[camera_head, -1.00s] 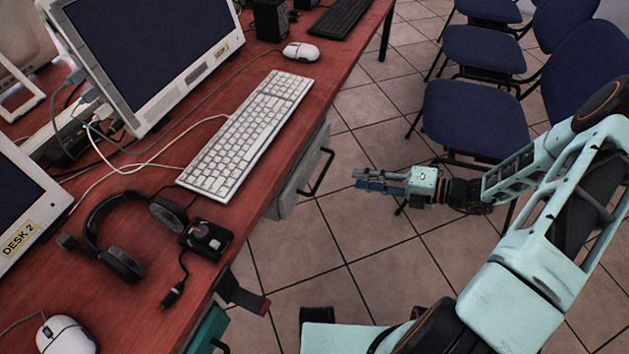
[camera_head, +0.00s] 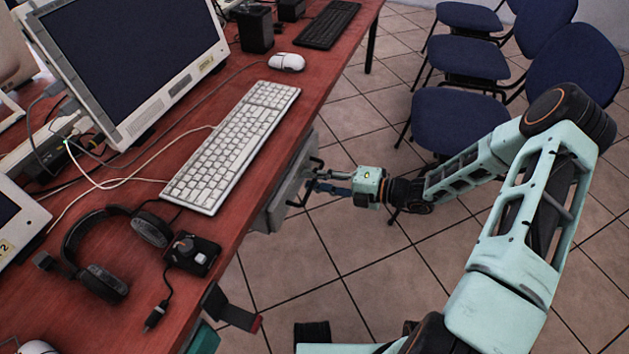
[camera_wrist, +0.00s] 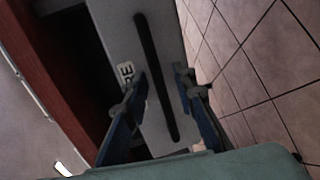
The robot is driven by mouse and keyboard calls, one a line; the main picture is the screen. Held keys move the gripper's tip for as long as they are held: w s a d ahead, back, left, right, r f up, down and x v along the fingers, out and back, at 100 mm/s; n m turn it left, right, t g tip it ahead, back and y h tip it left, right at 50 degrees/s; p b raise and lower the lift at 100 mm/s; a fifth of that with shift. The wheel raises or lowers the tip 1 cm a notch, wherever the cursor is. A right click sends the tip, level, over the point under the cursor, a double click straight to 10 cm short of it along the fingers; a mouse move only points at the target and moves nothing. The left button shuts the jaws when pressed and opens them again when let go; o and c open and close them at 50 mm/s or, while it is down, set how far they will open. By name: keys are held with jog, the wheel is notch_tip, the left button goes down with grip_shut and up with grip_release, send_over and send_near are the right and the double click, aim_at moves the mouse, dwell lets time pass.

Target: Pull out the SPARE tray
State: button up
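The tray is a grey drawer under the desk edge (camera_head: 283,190). Its grey front (camera_wrist: 110,25) fills the middle of the wrist view and carries a long black bar handle (camera_wrist: 153,60). A pale label (camera_wrist: 125,72) sits beside the handle; only its last letters show, past a finger, so I cannot read the full word. My gripper (camera_wrist: 160,85) is open, with one finger on each side of the handle. I cannot tell whether either finger touches it. In the head view my gripper (camera_head: 314,180) is at the handle, which it partly hides.
The red desk (camera_head: 235,245) holds a keyboard (camera_head: 230,145), a headset (camera_head: 100,280) and a small black device (camera_head: 192,253). A dark bracket with a red end (camera_head: 235,312) juts from the desk edge. Blue chairs (camera_head: 455,120) stand behind my arm. Tiled floor (camera_head: 330,245) is clear beside the drawer.

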grip_shut()
dwell(0.3)
jog(key=f+p+v, duration=0.3)
jog(key=p+v, duration=0.1)
jog(key=v, duration=1.1)
jog(key=shift+s+d, duration=0.2)
jog(key=shift+d, duration=0.3)
jog(key=shift+f, duration=0.1)
